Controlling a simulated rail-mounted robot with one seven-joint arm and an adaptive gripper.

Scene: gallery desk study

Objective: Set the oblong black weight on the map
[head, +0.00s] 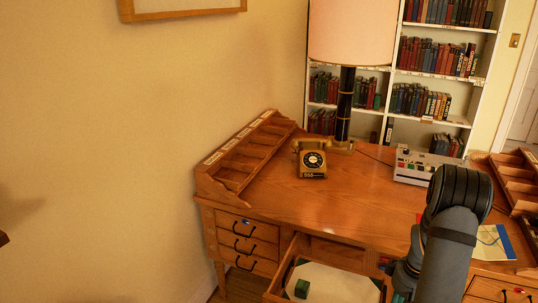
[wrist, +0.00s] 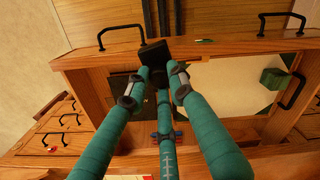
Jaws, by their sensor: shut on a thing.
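My gripper (wrist: 152,78) has teal fingers and is shut on the oblong black weight (wrist: 154,52) in the wrist view. The weight shows as a dark block at the fingertips, over the open drawer (wrist: 215,60); I cannot tell its exact height above the drawer. In the head view the fingertips and the weight are hidden behind my arm and the desk edge. What looks like the map (head: 491,243), a pale sheet with blue and yellow parts, lies on the desk top at the right, partly behind my arm.
The open drawer (head: 287,262) holds a pale sheet and a green block (head: 302,289), also seen in the wrist view (wrist: 275,78). A telephone (head: 312,160), a lamp (head: 345,105) and a grey button device (head: 424,166) stand on the desk. The desk's middle is clear.

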